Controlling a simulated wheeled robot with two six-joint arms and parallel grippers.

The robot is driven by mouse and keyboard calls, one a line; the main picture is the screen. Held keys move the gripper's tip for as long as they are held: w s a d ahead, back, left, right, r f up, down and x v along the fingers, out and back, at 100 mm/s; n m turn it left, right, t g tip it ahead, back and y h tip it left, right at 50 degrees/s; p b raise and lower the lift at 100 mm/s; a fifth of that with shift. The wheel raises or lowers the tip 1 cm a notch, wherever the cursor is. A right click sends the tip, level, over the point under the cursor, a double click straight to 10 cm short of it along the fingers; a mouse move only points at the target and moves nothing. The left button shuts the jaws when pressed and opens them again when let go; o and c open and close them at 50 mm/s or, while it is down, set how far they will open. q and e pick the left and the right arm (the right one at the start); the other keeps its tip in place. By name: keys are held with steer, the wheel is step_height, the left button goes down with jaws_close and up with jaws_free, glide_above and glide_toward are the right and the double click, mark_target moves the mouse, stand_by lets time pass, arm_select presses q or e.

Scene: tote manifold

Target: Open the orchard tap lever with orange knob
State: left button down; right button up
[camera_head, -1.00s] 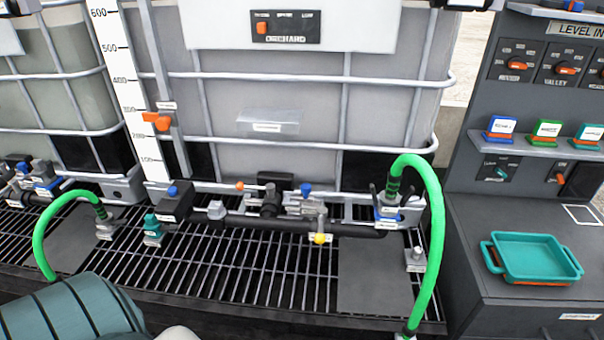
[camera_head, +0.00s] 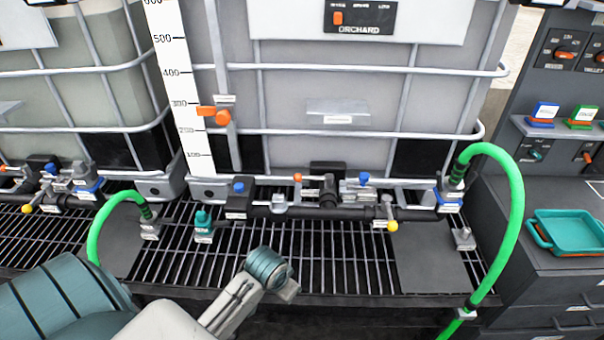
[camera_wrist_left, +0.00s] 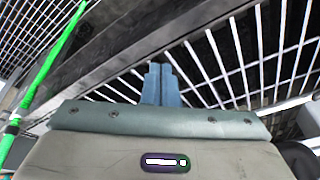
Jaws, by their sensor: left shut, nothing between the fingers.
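A small orange knob (camera_head: 297,178) stands on the manifold pipe (camera_head: 320,212) below the ORCHARD tank (camera_head: 290,130). Its lever is too small to read clearly. A blue knob (camera_head: 363,178) and a yellow knob (camera_head: 392,226) sit farther right on the same pipe. My left gripper (camera_wrist_left: 160,84) is shut and empty in the left wrist view, with dark edging and grating beyond its fingers. In the head view my left wrist is low in front of the manifold, apart from the orange knob; its fingers are not clear there. My right gripper is not in view.
Green hoses arch up at the left (camera_head: 97,232) and right (camera_head: 515,210) of the manifold. An orange slider (camera_head: 214,114) is beside the white scale (camera_head: 180,90). A teal tray (camera_head: 566,232) sits on the right cabinet. Open grating (camera_head: 340,255) lies before the pipe.

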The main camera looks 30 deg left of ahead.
arm_select(q)
steer(key=w+a+r, duration=0.3)
steer(key=w+r, duration=0.2)
steer(key=w, duration=0.3)
steer(key=w+a+r, duration=0.4)
steer(key=w+r, duration=0.2)
steer(key=w, duration=0.2)
glide_toward(314, 178)
steer(key=a+r, duration=0.1)
steer(key=a, duration=0.4)
steer(key=shift+w+a+f+n+h+p, duration=0.1)
steer(key=shift+w+f+n+h+p, duration=0.1)
steer(key=shift+n+h+p, duration=0.2)
steer(key=p+x, duration=0.2)
steer(key=x, duration=0.7)
steer(key=shift+p, duration=0.35)
steer(key=shift+w+f, duration=0.1)
